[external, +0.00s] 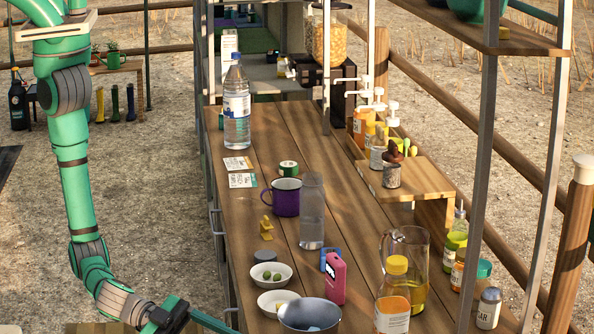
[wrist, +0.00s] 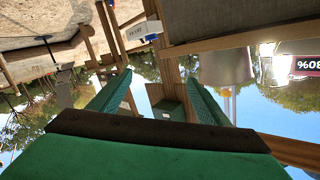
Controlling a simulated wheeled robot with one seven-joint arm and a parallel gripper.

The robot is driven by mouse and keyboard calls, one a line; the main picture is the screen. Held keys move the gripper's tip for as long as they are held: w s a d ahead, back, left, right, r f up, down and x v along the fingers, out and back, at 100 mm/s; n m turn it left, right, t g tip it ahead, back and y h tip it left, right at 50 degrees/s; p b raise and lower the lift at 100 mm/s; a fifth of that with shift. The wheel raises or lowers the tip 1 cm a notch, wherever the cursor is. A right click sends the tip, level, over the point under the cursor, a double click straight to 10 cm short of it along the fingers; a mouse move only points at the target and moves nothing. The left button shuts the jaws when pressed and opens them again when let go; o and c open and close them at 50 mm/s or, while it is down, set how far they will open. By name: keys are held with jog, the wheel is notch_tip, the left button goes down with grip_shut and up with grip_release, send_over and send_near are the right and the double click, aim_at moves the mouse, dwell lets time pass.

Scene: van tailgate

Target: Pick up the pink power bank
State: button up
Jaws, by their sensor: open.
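The pink power bank (external: 335,278) stands upright on the wooden counter in the external view, with a small dark display on its face. It is behind the grey metal bowl (external: 309,315) and beside a blue item (external: 331,257). My gripper (external: 203,321) is at the bottom left of the external view, left of the counter and apart from the power bank; its tips are partly unclear. In the wrist view my gripper (wrist: 158,88) shows two green fingers spread apart with nothing held between them. I cannot identify the power bank for certain in the wrist view.
White bowls (external: 271,275), a clear glass (external: 312,212), a purple mug (external: 282,197) and a glass jug (external: 406,262) stand near the power bank. An orange jar (external: 393,300) is to its right. A shelf post (external: 480,160) rises at right. The counter's middle has some bare planks.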

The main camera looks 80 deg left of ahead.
aim_at(331, 268)
jog(key=w+d+r+n+t+y, duration=0.2)
jog(key=w+r+n+t+y, duration=0.3)
jog(key=r, duration=0.6)
jog(key=w+a+n+y, duration=0.1)
jog(key=w+a, duration=0.2)
jog(key=w+a+n+g+y, duration=0.1)
jog(key=w+a, duration=0.2)
jog(key=w+a+n+g+y, duration=0.1)
jog(key=w+a+n, duration=0.1)
jog(key=w, duration=0.1)
jog(key=shift+w+a+y, duration=0.4)
jog(key=w+a+f+n+g+y, duration=0.1)
jog(key=w+a, duration=0.1)
jog(key=a, duration=0.1)
jog(key=w+a+f+n+y, duration=0.1)
jog(key=w+a+n, duration=0.1)
jog(key=a, duration=0.2)
jog(key=w+a+f+n+g+y, duration=0.1)
jog(key=w+a+n+y, duration=0.1)
jog(key=a, duration=0.2)
jog(key=shift+w+a+f+g, duration=0.15)
jog(key=shift+f+g, duration=0.05)
jog(key=shift+g, duration=0.1)
jog(key=x, duration=0.4)
jog(key=shift+w+a+f, duration=0.1)
jog(key=shift+w, duration=0.05)
jog(key=shift+x, duration=3.05)
jog(key=c, duration=1.3)
